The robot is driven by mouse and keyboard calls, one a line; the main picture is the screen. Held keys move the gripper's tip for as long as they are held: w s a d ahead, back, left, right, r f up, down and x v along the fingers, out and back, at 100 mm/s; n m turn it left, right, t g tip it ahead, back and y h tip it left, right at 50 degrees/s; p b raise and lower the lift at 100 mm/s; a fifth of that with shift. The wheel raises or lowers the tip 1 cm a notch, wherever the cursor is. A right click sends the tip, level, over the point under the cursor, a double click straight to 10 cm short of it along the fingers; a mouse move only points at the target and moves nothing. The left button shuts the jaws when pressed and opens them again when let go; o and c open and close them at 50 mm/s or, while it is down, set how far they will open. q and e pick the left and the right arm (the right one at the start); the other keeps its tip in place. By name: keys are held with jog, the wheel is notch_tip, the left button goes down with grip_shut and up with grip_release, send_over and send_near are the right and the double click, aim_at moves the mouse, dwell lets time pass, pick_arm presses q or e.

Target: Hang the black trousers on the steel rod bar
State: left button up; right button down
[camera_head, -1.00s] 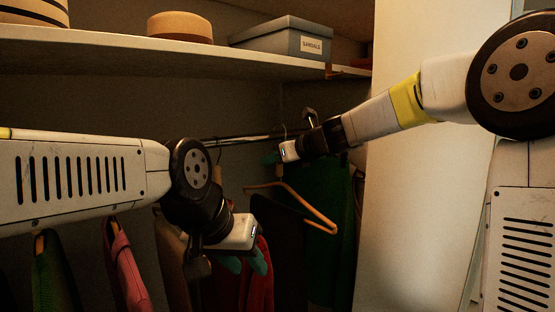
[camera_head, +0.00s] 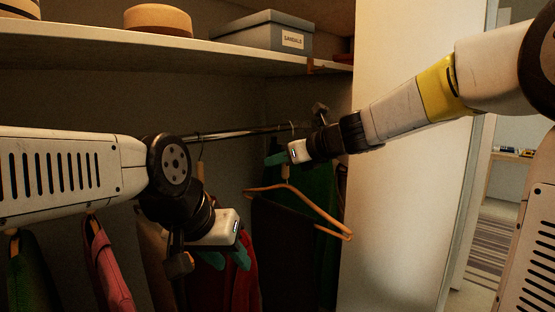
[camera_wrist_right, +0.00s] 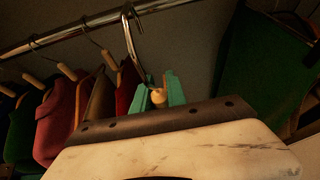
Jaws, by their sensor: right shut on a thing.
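The black trousers (camera_head: 278,240) hang dark and partly hidden below a wooden hanger (camera_head: 318,208). My right gripper (camera_head: 276,158) is shut on the hanger's neck, just under its metal hook. In the right wrist view the teal fingers (camera_wrist_right: 158,92) close around the hanger's wooden neck, and the hook (camera_wrist_right: 130,40) rises to the steel rod bar (camera_wrist_right: 60,34). The hook overlaps the rod there; I cannot tell whether it rests on it. The rod also shows in the head view (camera_head: 235,132). My left gripper (camera_head: 227,259) is open, its fingers apart in front of a red garment.
Several garments hang on the rod, including a pink one (camera_head: 105,265) and a green one (camera_head: 320,180) behind the trousers. A shelf (camera_head: 180,48) above carries a grey box (camera_head: 262,35) and hats. A pale panel (camera_head: 400,200) bounds the closet at right.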

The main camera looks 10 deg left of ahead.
jog(key=s+d, duration=0.8)
jog(key=d, duration=0.3)
jog(key=s+d, duration=0.9)
jog(key=d, duration=0.2)
jog(key=shift+s+d, duration=0.25)
jog(key=shift+s, duration=0.05)
dwell(1.1)
dwell(0.3)
